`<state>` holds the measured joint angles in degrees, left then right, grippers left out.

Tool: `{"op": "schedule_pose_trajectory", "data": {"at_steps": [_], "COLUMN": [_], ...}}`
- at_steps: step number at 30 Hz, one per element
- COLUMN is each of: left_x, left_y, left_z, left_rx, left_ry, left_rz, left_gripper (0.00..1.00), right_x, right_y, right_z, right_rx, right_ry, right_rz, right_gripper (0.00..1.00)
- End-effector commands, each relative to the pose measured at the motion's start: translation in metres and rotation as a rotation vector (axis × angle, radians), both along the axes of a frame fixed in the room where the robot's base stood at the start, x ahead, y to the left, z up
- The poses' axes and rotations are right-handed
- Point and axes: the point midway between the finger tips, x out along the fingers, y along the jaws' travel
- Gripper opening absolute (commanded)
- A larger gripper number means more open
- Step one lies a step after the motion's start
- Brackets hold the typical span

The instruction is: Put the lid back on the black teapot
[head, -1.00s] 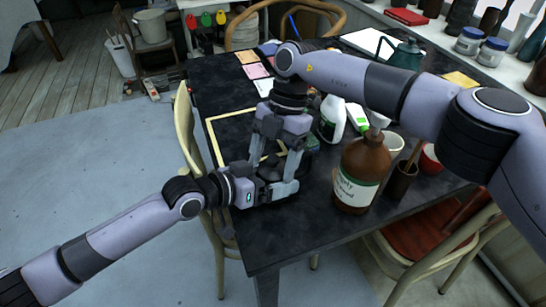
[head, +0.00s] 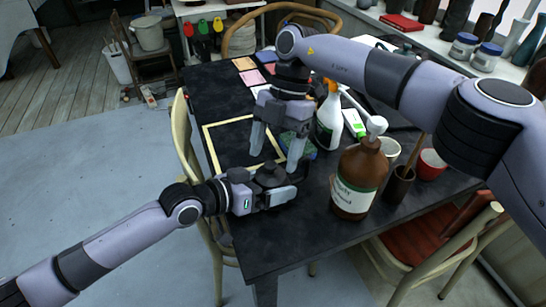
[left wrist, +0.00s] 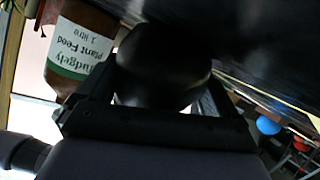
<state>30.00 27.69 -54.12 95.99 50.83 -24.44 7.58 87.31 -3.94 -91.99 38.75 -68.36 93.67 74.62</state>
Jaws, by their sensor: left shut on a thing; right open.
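The black teapot (head: 283,189) stands near the table's front left edge. My left gripper (head: 276,197) is shut on its body from the left. In the left wrist view its dark rounded body (left wrist: 160,60) fills the space between the fingers. A dark lid-like top with a small raised part (head: 271,174) shows on the teapot; black on black, I cannot tell exactly how it is seated. My right gripper (head: 277,152) is open just above and behind the teapot, fingers pointing down, with nothing seen between them.
A brown plant-feed bottle (head: 357,182) stands close on the right, also in the left wrist view (left wrist: 78,45). A white spray bottle (head: 329,122) stands behind. A yellow outlined square (head: 211,150) lies behind left. Cups stand further right. The front table strip (head: 285,240) is clear.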

Motion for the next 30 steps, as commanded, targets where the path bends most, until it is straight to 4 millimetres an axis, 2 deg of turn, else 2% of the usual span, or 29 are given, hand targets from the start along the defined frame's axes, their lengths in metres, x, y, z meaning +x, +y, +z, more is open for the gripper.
{"op": "schedule_pose_trajectory", "data": {"at_steps": [3, 4, 6, 9, 23, 30], "left_x": [0.0, 0.0, 0.0, 0.0, -0.001, -0.001], "left_y": [0.0, 0.0, 0.0, 0.0, -0.001, -0.001], "left_z": [0.0, 0.0, 0.0, 0.0, 0.0, 0.0], "left_rx": [0.0, 0.0, 0.0, 0.001, -0.001, 0.0], "left_ry": [-0.001, -0.001, -0.001, 0.0, 0.0, 0.001], "left_rz": [-0.001, -0.001, -0.001, -0.002, -0.002, -0.002], "left_gripper": [0.39, 0.39, 0.39, 0.39, 0.39, 0.39], "right_x": [0.0, 0.0, 0.0, 0.0, 0.0, 0.011], "right_y": [0.0, 0.0, 0.0, 0.0, 0.0, -0.005], "right_z": [0.0, 0.0, 0.0, 0.001, 0.0, 0.027], "right_rx": [0.001, 0.001, 0.001, 0.002, -0.002, -0.001], "right_ry": [0.0, 0.0, 0.0, -0.001, 0.0, -0.002], "right_rz": [0.0, 0.0, 0.0, -0.001, -0.001, -0.004], "right_gripper": [0.75, 0.68, 0.46, 0.17, 0.17, 0.17]}}
